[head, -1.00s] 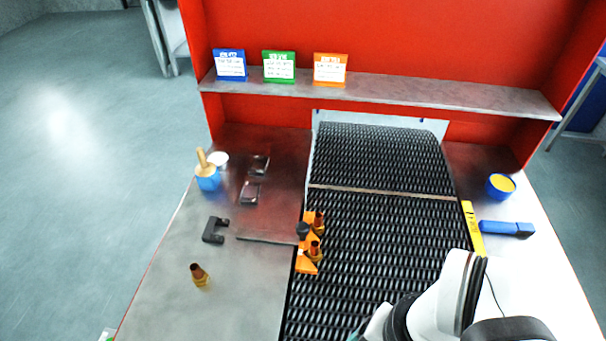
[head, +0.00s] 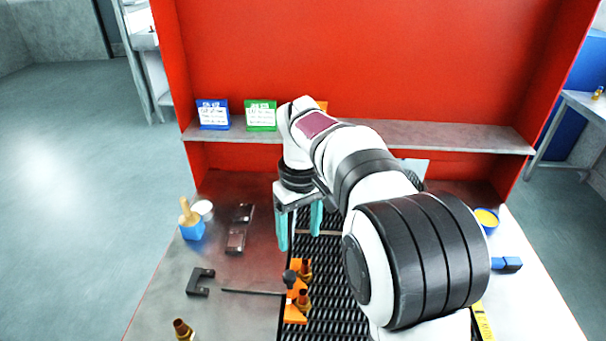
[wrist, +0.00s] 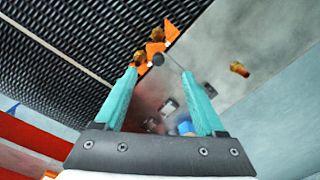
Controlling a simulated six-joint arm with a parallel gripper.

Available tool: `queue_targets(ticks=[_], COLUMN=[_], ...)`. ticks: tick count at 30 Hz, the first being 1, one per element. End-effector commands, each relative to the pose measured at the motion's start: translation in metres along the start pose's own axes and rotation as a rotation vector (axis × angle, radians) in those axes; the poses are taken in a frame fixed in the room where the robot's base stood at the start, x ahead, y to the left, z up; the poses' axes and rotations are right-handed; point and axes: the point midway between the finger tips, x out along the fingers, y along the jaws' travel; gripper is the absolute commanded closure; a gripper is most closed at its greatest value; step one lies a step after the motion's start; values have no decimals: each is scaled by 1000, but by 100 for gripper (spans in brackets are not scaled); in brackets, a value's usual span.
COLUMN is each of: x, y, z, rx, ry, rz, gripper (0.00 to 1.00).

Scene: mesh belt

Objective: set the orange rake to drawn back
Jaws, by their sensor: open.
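The orange rake (head: 291,312) lies along the left edge of the black mesh belt, with a dark round knob (head: 289,277) and a thin dark rod reaching left over the metal table. Brass fittings (head: 304,299) stand against its right side, on the belt. The rake also shows at the top of the wrist view (wrist: 171,31), with its knob (wrist: 158,59). My gripper (head: 299,240) is open and empty, its teal fingers pointing down behind the knob and apart from it. In the wrist view the fingers (wrist: 164,78) stand wide, with the knob beyond their tips.
A dark bracket (head: 199,283) and a loose brass fitting (head: 182,330) lie on the table at left. A blue pot with a brush (head: 192,229) stands farther back. Coloured cards stand on the shelf (head: 450,136). A yellow bar (head: 482,322) lies right of the belt.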

Motion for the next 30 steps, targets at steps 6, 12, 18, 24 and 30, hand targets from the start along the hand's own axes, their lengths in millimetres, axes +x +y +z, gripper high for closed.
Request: queue_targets(ticks=[6,12,18,24,30], x=[30,80,138,171,180], y=[-4,-2,-1,0,1], z=[-42,-40,-40,-41,-41], rx=[-163,-160,-158,-156,-156], ry=[-5,-8,-6,-4,-2], rz=[22,20,22,23,23], gripper=[28,28,28,28,28])
